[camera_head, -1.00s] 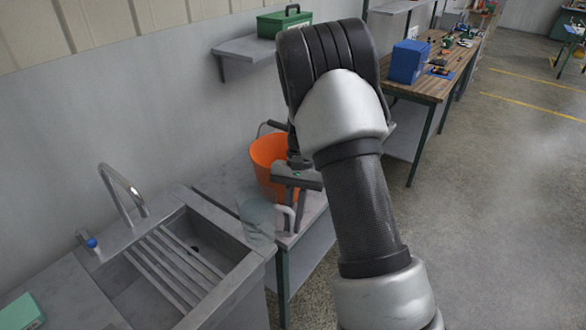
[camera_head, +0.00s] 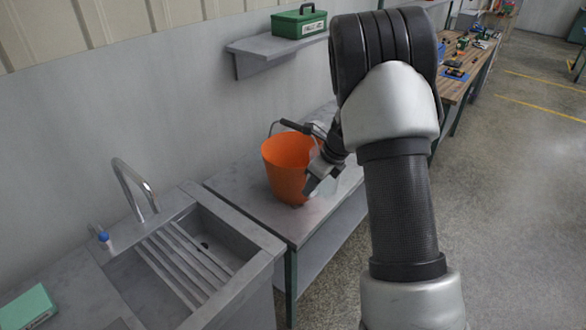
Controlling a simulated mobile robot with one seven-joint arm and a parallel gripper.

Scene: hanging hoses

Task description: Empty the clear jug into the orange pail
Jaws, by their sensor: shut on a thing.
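The orange pail (camera_head: 284,172) stands upright on the grey bench beside the sink. Its dark handle sticks up at the back of its rim. My gripper (camera_head: 320,180) is at the right side of the pail, tilted, and overlaps the pail's right edge in the picture. It is shut on the clear jug (camera_head: 327,189), of which only a pale, see-through bit shows beside the fingers. The rest of the jug, its tilt and its contents are hidden or too faint to tell.
A sink (camera_head: 190,262) with slats and a tap (camera_head: 135,190) is at the left. A wall shelf (camera_head: 270,48) holding a green toolbox (camera_head: 299,22) is above the bench. A workbench with tools (camera_head: 458,75) stands at the back right. The bench front is clear.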

